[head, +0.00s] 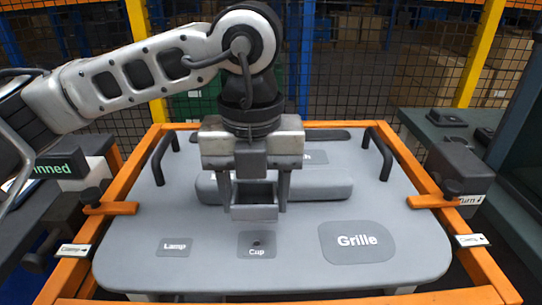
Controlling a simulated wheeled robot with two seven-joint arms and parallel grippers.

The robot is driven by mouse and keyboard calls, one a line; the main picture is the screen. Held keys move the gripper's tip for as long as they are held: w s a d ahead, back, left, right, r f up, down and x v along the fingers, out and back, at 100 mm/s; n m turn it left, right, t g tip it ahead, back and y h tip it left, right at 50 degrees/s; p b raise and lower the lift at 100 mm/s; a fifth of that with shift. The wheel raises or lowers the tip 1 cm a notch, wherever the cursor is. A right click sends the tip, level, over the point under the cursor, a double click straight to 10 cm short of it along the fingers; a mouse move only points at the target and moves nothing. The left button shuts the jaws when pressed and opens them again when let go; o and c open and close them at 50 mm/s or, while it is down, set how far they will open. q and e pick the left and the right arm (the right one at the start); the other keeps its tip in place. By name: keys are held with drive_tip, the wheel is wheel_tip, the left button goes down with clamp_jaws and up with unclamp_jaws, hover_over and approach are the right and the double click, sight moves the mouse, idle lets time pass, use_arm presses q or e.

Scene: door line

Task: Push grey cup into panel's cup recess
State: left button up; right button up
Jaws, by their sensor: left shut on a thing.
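The grey door panel (310,275) lies in an orange frame, with its labelled face toward me. Its cup recess, a small darker square marked "Cup" (257,239), is near the front middle and is uncovered. My left gripper (255,195) points down over the middle of the panel, behind that recess in the picture. Its two fingers are shut on the grey cup (254,213), a small box-like piece with a dark hollow. Whether the cup touches the panel cannot be told. My right gripper is not in view.
A "Lamp" patch (174,247) and a "Grille" patch (357,242) flank the cup recess. A raised grey bar (325,184) lies behind the gripper. Dark handles (378,153) stand at the panel's far corners. Orange clamps (110,208) reach over both side edges.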

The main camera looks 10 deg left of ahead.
sight(257, 244)
use_arm(q)
drive_tip(key=shift+w, duration=0.1)
drive_tip(key=shift+s+f+b, duration=0.2)
drive_tip(key=shift+f+b, duration=0.15)
drive_tip(key=shift+f, duration=0.05)
drive_tip(key=shift+s+f, duration=0.1)
drive_tip(key=shift+f, duration=0.25)
wheel_tip(257, 244, down, 3)
drive_tip(key=shift+f+b, duration=0.2)
drive_tip(key=shift+b, duration=1)
drive_tip(key=shift+f, duration=0.35)
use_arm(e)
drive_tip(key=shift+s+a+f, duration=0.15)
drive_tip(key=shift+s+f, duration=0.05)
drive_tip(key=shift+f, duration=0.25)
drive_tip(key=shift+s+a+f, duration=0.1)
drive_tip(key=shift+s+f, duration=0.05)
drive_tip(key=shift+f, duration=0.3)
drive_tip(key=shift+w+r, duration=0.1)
use_arm(q)
drive_tip(key=shift+f+b, duration=0.95)
drive_tip(key=shift+b, duration=0.3)
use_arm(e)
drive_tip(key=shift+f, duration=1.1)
